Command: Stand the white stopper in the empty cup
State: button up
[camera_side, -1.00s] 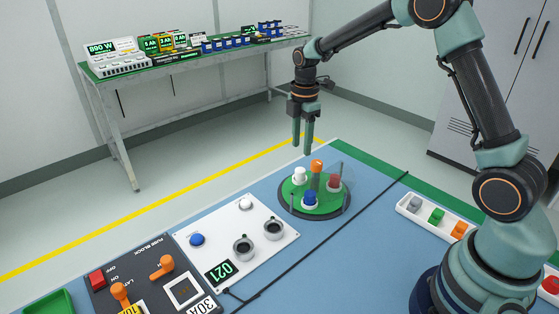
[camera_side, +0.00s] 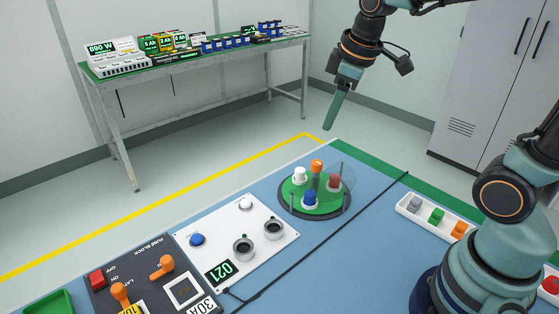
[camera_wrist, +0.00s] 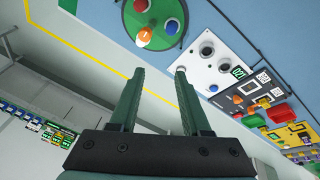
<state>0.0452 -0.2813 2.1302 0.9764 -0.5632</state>
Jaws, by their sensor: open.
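The white stopper (camera_side: 300,175) stands upright on the left of the green turntable (camera_side: 322,208), beside orange (camera_side: 316,166), blue (camera_side: 309,198) and red (camera_side: 334,183) stoppers. Two grey cups stand on the white panel: a nearer cup (camera_side: 243,248) and a farther cup (camera_side: 273,229). Both look dark and hollow inside. My gripper (camera_side: 330,126) is open and empty, tilted, above and behind the turntable. In the wrist view, nothing is between its fingers (camera_wrist: 160,72); the turntable (camera_wrist: 130,20) lies beyond them, and the orange stopper overlaps the white one.
A clear guard and thin posts stand at the turntable's right side. A blue knob (camera_side: 197,240) and a white knob (camera_side: 246,204) sit on the panel. A dark fuse block (camera_side: 140,270) with orange levers is front left. A white tray (camera_side: 410,209) with coloured pieces lies right.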

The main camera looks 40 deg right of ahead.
jog(key=s+a+m+t, duration=0.1)
jog(key=s+m+t, duration=0.1)
jog(key=s+m, duration=0.4)
jog(key=shift+s+a+f, duration=0.3)
jog(key=shift+s, duration=0.2)
